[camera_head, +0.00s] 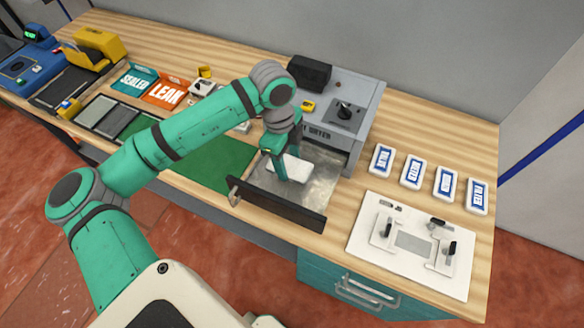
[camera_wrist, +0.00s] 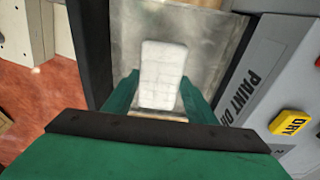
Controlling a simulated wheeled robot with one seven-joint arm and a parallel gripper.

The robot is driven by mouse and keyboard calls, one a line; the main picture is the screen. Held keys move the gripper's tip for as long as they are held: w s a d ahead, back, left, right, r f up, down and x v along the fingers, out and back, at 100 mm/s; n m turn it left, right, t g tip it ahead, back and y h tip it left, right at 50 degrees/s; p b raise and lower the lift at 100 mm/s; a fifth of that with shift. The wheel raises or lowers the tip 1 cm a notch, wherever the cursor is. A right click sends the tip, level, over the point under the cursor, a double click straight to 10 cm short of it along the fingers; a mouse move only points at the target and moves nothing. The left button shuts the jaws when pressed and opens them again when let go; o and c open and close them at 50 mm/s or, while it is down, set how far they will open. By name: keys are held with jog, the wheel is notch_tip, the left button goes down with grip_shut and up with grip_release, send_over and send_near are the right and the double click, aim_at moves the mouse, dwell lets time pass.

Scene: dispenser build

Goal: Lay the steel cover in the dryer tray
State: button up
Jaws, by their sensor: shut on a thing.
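The steel cover (camera_head: 293,168) is a pale, rounded rectangular plate, seen over the pulled-out dryer tray (camera_head: 322,170). My gripper (camera_head: 279,174) reaches down over the tray and is shut on the cover. In the wrist view the cover (camera_wrist: 163,70) extends forward from between the green fingers (camera_wrist: 160,105), with bare metal of the tray (camera_wrist: 206,50) around it. I cannot tell whether the cover touches the tray floor. The tray has a dark front panel with a handle. My fingers hide the cover's near end.
The grey paint dryer (camera_head: 353,95) stands behind the tray; its yellow DRY button (camera_wrist: 290,122) shows at right in the wrist view. A white fixture board (camera_head: 412,246) with clamps and several blue-labelled white pieces (camera_head: 411,172) lie right. A green mat (camera_head: 222,160) is left.

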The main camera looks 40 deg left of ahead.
aim_at(291, 165)
jog(key=shift+w+d+f, duration=0.2)
jog(key=shift+f, duration=0.2)
jog(key=shift+w+d+f, duration=0.1)
jog(key=shift+f, duration=0.8)
jog(key=shift+w+d+f, duration=0.1)
jog(key=shift+f, duration=0.8)
jog(key=shift+f, duration=0.1)
jog(key=o, duration=1.2)
jog(key=shift+o, duration=0.2)
jog(key=r, duration=0.4)
jog(key=a+r, duration=0.1)
jog(key=r, duration=0.7)
jog(key=shift+s+a+r, duration=0.1)
jog(key=shift+s+a, duration=0.1)
jog(key=shift+a, duration=0.05)
